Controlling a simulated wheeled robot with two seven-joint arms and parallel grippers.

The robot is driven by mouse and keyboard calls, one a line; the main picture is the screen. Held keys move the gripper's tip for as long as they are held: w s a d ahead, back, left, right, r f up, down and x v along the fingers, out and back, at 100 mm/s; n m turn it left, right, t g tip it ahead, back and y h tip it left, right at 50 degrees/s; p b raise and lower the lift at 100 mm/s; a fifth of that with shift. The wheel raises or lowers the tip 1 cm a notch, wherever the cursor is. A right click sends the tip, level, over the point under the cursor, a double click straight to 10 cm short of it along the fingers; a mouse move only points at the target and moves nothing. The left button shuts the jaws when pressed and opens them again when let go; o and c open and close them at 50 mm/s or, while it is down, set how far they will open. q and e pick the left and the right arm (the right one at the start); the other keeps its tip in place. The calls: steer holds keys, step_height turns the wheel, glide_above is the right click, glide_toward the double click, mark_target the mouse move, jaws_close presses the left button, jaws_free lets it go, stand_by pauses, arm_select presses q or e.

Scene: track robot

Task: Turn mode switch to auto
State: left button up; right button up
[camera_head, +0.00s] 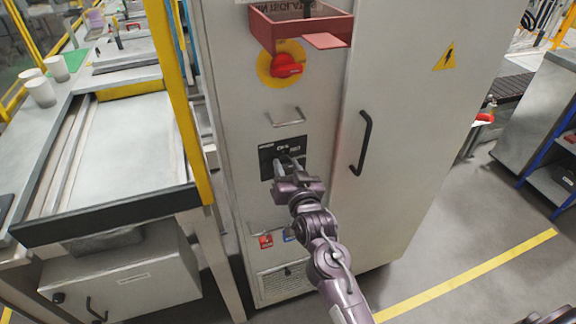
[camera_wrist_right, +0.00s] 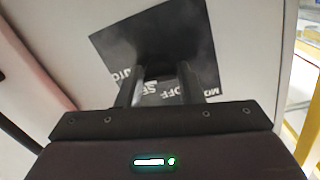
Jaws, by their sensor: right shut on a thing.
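The mode switch sits on a black label plate (camera_head: 268,163) on the front of the grey cabinet (camera_head: 250,100). In the right wrist view the plate (camera_wrist_right: 110,42) shows tilted, with partly covered white lettering that includes "OFF". My right gripper (camera_head: 288,158) reaches the plate from below. In the right wrist view its two fingers (camera_wrist_right: 168,84) are shut on the dark switch handle (camera_wrist_right: 158,50) in the middle of the plate. The fingers hide much of the handle, so I cannot tell which position it points to.
A red rotary isolator (camera_head: 287,66) on a yellow disc sits above the plate, under an open red box (camera_head: 300,28). A metal handle (camera_head: 286,118) lies between them. The cabinet door has a black handle (camera_head: 362,143). A workbench (camera_head: 110,150) stands at left.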

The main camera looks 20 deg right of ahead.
steer(key=shift+a+m, duration=0.1)
steer(key=shift+m, duration=0.5)
steer(key=o, duration=0.9)
steer(key=s+b, duration=0.1)
steer(key=s, duration=0.6)
steer(key=shift+s+r+b, duration=0.2)
steer(key=shift+s+b, duration=0.2)
steer(key=shift+f, duration=0.1)
